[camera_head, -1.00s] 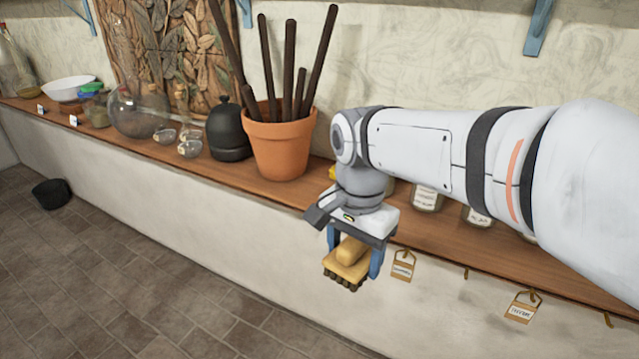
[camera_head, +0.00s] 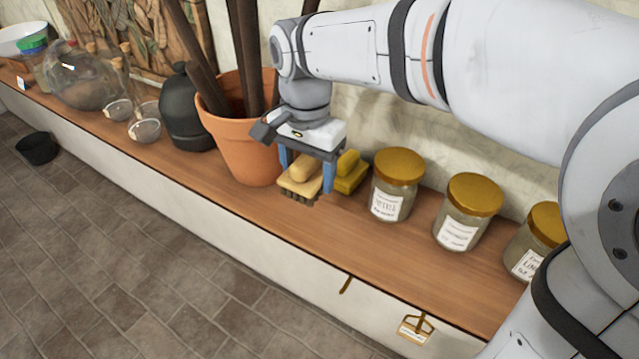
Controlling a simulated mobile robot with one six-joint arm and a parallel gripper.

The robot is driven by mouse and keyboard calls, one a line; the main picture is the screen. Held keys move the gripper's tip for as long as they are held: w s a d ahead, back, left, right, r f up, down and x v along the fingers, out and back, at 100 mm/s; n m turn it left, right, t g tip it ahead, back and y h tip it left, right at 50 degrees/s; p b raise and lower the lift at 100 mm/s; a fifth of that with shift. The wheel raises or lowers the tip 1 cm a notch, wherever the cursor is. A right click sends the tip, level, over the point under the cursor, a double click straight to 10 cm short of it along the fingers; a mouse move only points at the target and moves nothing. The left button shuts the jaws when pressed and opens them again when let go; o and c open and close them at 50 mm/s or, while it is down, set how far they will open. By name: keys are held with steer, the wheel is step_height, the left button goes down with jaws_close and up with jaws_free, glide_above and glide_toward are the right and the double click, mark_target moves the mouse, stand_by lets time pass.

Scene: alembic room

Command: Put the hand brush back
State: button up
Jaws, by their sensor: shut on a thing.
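The hand brush (camera_head: 302,178) has a pale wooden body and dark bristles pointing down. My gripper (camera_head: 308,175) is shut on it, with blue fingers on either side. The brush is over the wooden shelf (camera_head: 270,223), in front of a yellow block-like object (camera_head: 350,172) and to the right of the terracotta pot (camera_head: 250,150). I cannot tell whether the bristles touch the shelf. My gripper and arm hide part of the pot and the wall behind.
Jars with yellow lids (camera_head: 398,183) stand right of the yellow object. A black rounded vessel (camera_head: 187,110) and glassware (camera_head: 88,75) stand left of the pot. A small tag (camera_head: 414,329) hangs from the shelf edge.

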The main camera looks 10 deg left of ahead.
mark_target(313, 219)
steer(key=shift+w+d, duration=0.35)
steer(key=shift+w, duration=0.25)
steer(key=shift+s+a+r, duration=0.1)
steer(key=shift+s, duration=0.1)
step_height(313, 219, down, 10)
steer(key=shift+f+p, duration=0.1)
steer(key=shift+p, duration=0.2)
steer(key=shift+f, duration=0.15)
steer(key=o, duration=1)
